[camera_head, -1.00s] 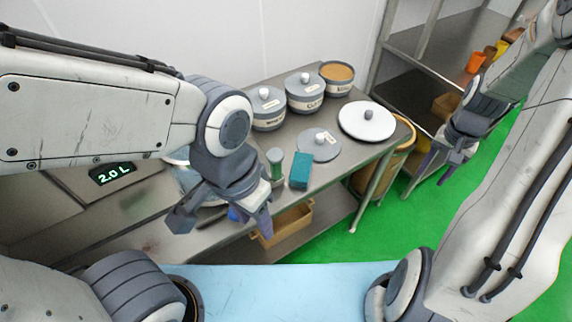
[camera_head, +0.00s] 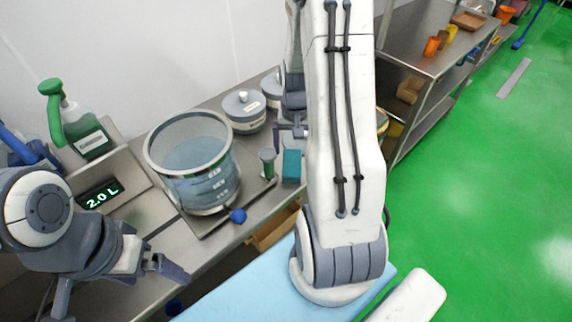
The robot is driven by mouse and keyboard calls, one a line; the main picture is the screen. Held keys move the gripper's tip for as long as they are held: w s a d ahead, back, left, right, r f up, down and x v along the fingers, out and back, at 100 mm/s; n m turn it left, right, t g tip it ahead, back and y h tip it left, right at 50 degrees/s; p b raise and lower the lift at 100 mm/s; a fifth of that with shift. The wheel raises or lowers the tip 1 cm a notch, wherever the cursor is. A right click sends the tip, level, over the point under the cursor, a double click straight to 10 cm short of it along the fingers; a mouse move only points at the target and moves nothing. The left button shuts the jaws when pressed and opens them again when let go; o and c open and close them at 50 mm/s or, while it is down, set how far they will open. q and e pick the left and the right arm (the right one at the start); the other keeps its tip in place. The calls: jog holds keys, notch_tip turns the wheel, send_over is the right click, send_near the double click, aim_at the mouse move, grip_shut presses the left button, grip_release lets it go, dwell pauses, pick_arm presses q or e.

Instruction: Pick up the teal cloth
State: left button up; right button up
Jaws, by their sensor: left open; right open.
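The teal cloth (camera_head: 291,166) is a small folded block on the steel table (camera_head: 222,228), right of the clear container, partly beside my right arm. My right gripper (camera_head: 292,134) is open and empty, just beyond the cloth in the picture; whether it touches the cloth I cannot tell. My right arm hides part of the table behind it. My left gripper (camera_head: 122,286) is open and empty at the lower left, in front of the scale, away from the cloth.
A clear container (camera_head: 195,180) of liquid stands on the scale, whose display (camera_head: 100,194) reads 2.0 L. A green-white shaker (camera_head: 267,161) stands close left of the cloth. Lidded pots (camera_head: 244,108) are behind. A green pump bottle (camera_head: 85,130) is at the left. Shelving stands at right.

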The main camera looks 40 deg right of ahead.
aim_at(292, 161)
jog(key=shift+w+a+f+p, duration=0.1)
jog(key=shift+f+p, duration=0.2)
jog(key=shift+f, duration=1.35)
jog(key=shift+w+a+f+p, duration=0.1)
jog(key=shift+f+p, duration=0.2)
jog(key=shift+f, duration=1.35)
jog(key=shift+s, duration=0.1)
jog(key=c, duration=1.3)
